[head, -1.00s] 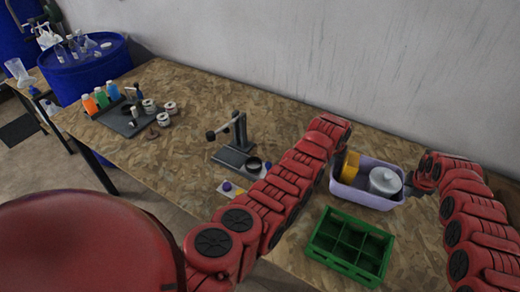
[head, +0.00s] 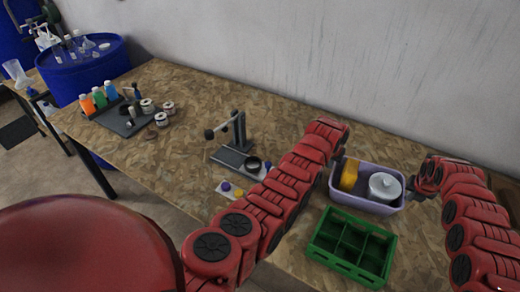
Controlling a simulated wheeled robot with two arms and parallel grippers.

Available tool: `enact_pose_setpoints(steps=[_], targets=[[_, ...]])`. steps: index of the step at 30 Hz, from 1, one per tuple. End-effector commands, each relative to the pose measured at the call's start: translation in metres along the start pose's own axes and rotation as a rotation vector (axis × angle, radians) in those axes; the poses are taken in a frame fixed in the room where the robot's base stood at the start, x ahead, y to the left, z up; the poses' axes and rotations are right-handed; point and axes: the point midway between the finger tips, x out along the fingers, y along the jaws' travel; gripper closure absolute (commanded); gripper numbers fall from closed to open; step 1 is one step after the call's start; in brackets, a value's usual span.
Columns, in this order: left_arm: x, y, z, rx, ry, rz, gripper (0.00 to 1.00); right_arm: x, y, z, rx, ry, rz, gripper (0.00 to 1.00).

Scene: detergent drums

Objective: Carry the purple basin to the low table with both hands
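The purple basin (head: 368,205) stands on the wooden work table at the right, holding a yellow item (head: 349,174) and a round silver-white lidded pot (head: 384,187). My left gripper (head: 338,168) is at the basin's left end, mostly hidden behind my own arm. My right gripper (head: 412,187) is at the basin's right end, small and dark. I cannot tell whether either one touches the rim, or whether its fingers are open or shut. No table is clearly identifiable as the low table.
A green divided crate (head: 321,252) sits just in front of the basin. A tray of bottles (head: 122,122) is further left, near blue drums (head: 88,78). A wall runs behind the table.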

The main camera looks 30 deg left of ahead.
Motion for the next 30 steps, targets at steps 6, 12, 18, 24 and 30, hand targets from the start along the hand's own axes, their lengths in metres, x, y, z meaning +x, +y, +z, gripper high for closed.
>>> enact_pose_setpoints(steps=[6,12,18,24,30], targets=[[0.000,-0.019,0.001,-0.002,-0.001,-0.002,0.78,0.000,-0.019,-0.001,0.003,0.001,-0.002,1.00],[0.000,-0.021,0.001,0.000,-0.001,-0.002,0.70,0.000,-0.021,-0.001,0.002,0.001,-0.002,1.00],[0.000,-0.021,0.001,-0.001,-0.001,-0.002,0.70,0.000,-0.021,-0.001,0.002,0.001,-0.003,0.75],[0.000,-0.021,0.001,-0.001,-0.001,-0.002,0.70,0.000,-0.021,-0.001,0.002,0.001,-0.003,0.70],[-0.002,-0.021,0.001,-0.001,-0.001,-0.002,0.70,0.000,-0.021,-0.001,0.002,0.001,-0.003,0.70]])
